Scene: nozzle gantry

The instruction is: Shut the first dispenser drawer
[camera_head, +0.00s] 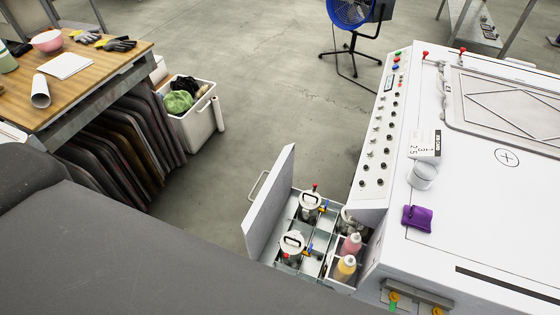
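The dispenser drawer (268,204) stands pulled out from the side of the white machine, with its tall light front panel and a bar handle (258,186) on the outer face. Inside it are white-lidded canisters (311,202) with coloured fittings, and a pink bottle (350,245) and a yellow bottle (345,267) in a compartment nearer the machine. Only this one open drawer shows. Neither of my grippers is in view.
The white machine (470,220) with its sloped button panel (381,125) fills the right. A cup (422,175) and purple cloth (417,218) lie on it. A wooden table (95,75), a white bin (196,122) and a blue fan (350,12) stand around clear floor (270,95).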

